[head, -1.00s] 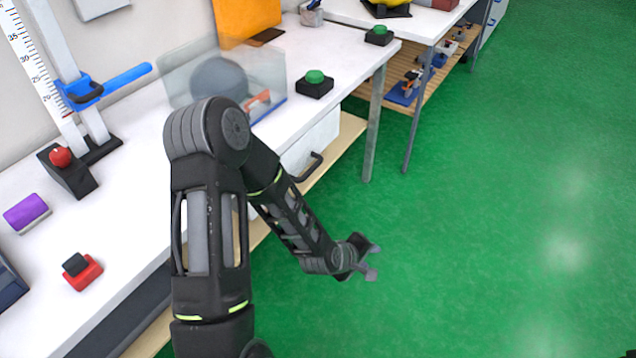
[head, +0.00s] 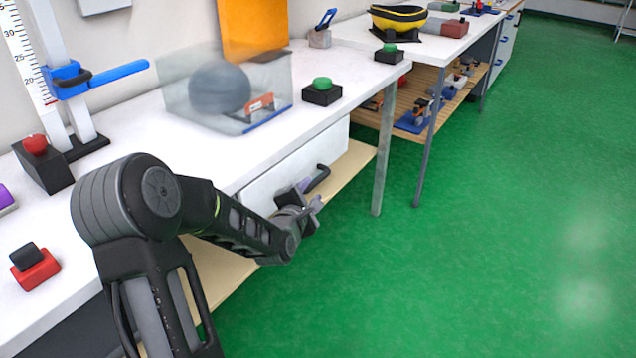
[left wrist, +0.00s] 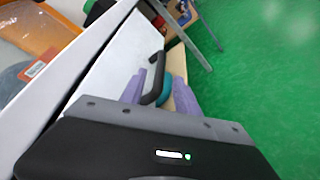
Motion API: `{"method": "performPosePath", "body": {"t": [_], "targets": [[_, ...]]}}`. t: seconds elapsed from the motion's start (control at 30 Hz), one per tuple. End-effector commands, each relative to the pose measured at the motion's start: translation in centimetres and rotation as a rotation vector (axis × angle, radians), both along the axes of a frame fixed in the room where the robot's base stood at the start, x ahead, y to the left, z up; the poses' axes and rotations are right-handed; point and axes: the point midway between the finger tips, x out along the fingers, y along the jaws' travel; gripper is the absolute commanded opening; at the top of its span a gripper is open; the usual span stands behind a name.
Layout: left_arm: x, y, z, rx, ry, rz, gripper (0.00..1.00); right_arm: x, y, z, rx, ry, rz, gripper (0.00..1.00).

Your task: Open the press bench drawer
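The press bench drawer has a white front (head: 270,184) under the white bench top, and it looks shut. Its black bar handle (head: 319,178) sits near the right end of the front. My left gripper (head: 312,203) is at the handle's near end, in front of the drawer. In the left wrist view, my gripper's purple fingers (left wrist: 160,92) are spread, with the drawer front (left wrist: 118,58) to the left. The handle (left wrist: 153,80) shows by the left finger and partly between the fingers; contact cannot be told. My right gripper is not in view.
On the bench top (head: 130,140) stand a clear box (head: 180,105) with a grey ball, a green button (head: 322,90) and a red button block (head: 38,270). A metal bench leg (head: 383,165) stands right of the drawer. The green floor (head: 480,230) is clear.

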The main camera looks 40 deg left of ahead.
Motion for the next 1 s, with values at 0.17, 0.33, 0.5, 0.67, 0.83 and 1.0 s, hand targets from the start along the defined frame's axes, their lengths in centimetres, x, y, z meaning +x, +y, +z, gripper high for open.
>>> {"method": "performPosePath", "body": {"t": [0.17, 0.33, 0.5, 0.67, 0.83, 1.0], "targets": [[1.4, 0.4, -0.5, 0.000, 0.000, -0.001, 0.38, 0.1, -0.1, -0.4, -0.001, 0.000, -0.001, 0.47], [3.8, 1.3, -1.1, -0.002, 0.000, -0.001, 0.38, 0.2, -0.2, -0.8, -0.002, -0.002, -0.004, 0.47], [6.0, 2.1, -1.6, -0.001, -0.001, -0.002, 0.38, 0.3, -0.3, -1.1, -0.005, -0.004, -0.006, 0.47], [7.0, 2.5, -1.8, 0.000, 0.002, -0.001, 0.38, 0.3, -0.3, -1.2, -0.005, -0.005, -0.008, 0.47], [7.0, 2.6, -1.7, 0.000, 0.002, -0.001, 0.38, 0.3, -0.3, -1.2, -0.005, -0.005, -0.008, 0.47], [7.0, 2.6, -1.7, 0.000, 0.002, -0.001, 0.31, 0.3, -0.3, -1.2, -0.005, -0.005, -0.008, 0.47]]}}
